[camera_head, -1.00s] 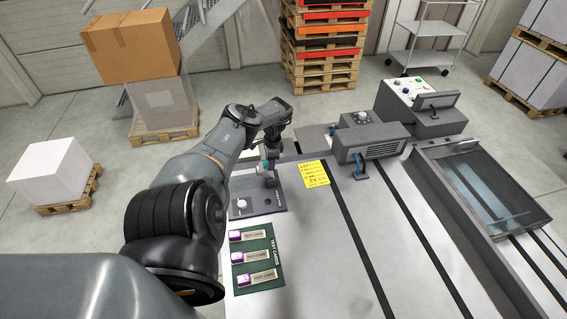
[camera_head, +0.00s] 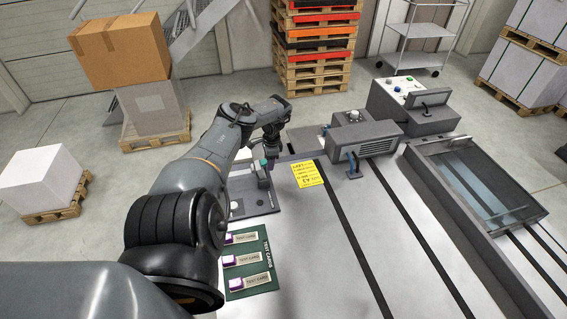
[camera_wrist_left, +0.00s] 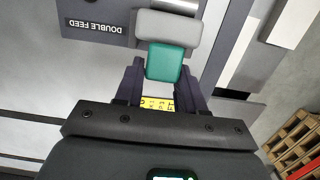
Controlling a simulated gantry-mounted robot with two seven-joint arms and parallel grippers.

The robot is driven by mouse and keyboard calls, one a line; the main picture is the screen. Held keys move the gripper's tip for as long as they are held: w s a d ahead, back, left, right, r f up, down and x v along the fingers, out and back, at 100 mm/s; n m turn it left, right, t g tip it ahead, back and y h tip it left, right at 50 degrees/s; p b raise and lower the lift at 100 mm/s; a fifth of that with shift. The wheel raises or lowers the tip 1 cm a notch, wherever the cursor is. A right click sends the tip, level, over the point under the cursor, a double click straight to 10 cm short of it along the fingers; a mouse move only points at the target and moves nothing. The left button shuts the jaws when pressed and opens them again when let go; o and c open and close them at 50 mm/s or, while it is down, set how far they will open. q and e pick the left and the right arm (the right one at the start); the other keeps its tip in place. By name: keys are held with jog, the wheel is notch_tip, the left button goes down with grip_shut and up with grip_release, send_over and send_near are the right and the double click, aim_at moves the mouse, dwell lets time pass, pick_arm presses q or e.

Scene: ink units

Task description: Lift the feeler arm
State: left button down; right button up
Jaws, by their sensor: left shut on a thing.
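The feeler arm (camera_wrist_left: 168,32) is a grey lever with a teal tip (camera_wrist_left: 164,62), over a dark grey plate labelled DOUBLE FEED (camera_wrist_left: 92,24) in the left wrist view. My left gripper (camera_wrist_left: 164,74) has a finger on each side of the teal tip and is shut on it. In the head view the feeler arm (camera_head: 262,178) stands on the dark plate (camera_head: 258,203), with my left gripper (camera_head: 270,158) at its top, partly hiding it. Whether the feeler arm is raised is hard to tell. My right gripper is not in view.
A yellow note (camera_head: 306,174) lies right of the plate. A green board (camera_head: 262,284) with test cards lies in front of it. A grey vented unit (camera_head: 366,141) with a blue lever stands to the right. The pale table between the dark strips is clear.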

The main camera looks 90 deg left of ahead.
pick_arm(q)
jog(key=shift+w, duration=0.1)
jog(key=c, duration=0.8)
grip_release()
jog(key=shift+c, duration=0.2)
jog(key=shift+o, duration=0.4)
notch_tip(320, 180, up, 11)
jog(key=w+p, duration=0.1)
jog(key=p, duration=0.4)
jog(key=shift+f+p, duration=0.15)
jog(key=shift+p, duration=0.2)
jog(key=shift+a, duration=0.1)
